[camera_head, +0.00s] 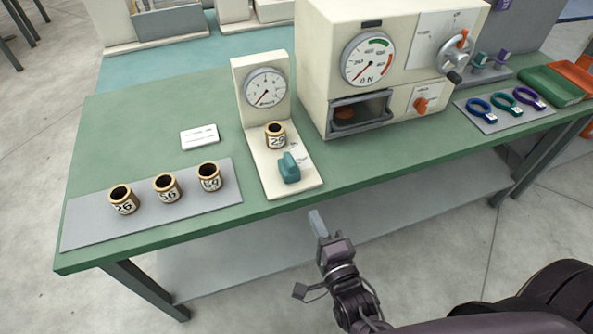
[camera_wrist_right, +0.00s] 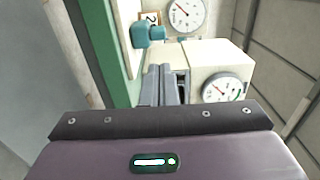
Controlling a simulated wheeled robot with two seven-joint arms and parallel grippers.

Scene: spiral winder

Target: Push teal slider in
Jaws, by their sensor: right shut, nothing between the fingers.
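The teal slider (camera_head: 289,167) stands on the cream base of a small gauge stand (camera_head: 292,192), near the front edge of the table. A cup marked 25 (camera_head: 275,135) sits just behind it, below the round dial. My right gripper (camera_head: 316,215) is shut and empty in front of the table edge, to the front right of the slider and apart from it. In the right wrist view the teal slider (camera_wrist_right: 146,35) shows up and left of the shut fingers (camera_wrist_right: 160,72). My left gripper is not in view.
Several numbered cups (camera_head: 167,187) stand on a grey mat (camera_head: 224,197) at left. A large cream machine (camera_head: 312,75) with dial and crank stands right of the slider. Coloured rings (camera_head: 504,97) lie on a grey mat farther right. The green table front (camera_head: 400,160) is clear.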

